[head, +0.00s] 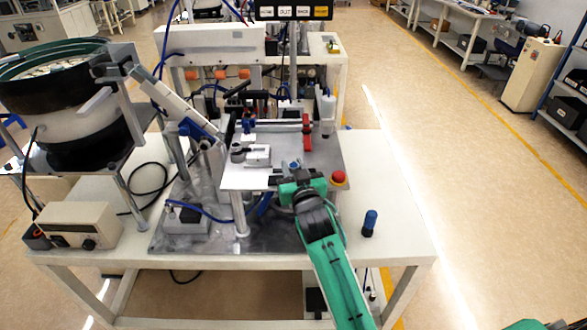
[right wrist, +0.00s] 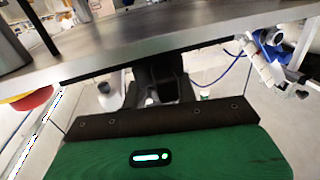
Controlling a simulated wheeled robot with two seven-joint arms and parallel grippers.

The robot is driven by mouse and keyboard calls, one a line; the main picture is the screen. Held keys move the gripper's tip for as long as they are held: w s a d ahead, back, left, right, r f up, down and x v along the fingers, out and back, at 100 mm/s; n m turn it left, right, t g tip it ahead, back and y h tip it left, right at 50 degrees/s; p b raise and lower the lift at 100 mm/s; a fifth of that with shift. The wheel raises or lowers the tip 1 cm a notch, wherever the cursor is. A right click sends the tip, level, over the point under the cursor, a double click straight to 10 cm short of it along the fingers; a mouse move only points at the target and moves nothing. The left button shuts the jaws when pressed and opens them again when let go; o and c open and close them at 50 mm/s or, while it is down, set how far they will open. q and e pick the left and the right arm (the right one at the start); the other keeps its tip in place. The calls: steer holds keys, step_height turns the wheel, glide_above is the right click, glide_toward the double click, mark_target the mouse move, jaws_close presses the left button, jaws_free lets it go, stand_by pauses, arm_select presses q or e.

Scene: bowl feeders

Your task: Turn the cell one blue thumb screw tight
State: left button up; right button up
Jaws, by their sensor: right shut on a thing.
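My right arm comes in from the lower right in the head view. Its gripper (head: 293,176) is at the front edge of the metal plate (head: 235,178), with a small blue thumb screw (head: 294,164) showing right at its tips. The jaws are shut on the screw; the grip itself is mostly hidden by the gripper body. In the right wrist view the dark fingers (right wrist: 163,82) reach in close to the plate's edge (right wrist: 150,50), and the held part cannot be made out. My left gripper is not in view.
A red button (head: 338,177) sits just right of the gripper. A blue-topped bottle (head: 370,222) stands on the white table (head: 395,185). A bowl feeder (head: 75,110) and a control box (head: 80,226) are at left. The table's right side is mostly free.

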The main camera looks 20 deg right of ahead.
steer(key=shift+r, duration=0.15)
steer(key=o, duration=1)
steer(key=shift+c, duration=0.2)
steer(key=s+b, duration=0.3)
steer(key=s, duration=1.1)
steer(key=shift+a, duration=0.3)
steer(key=shift+f, duration=0.2)
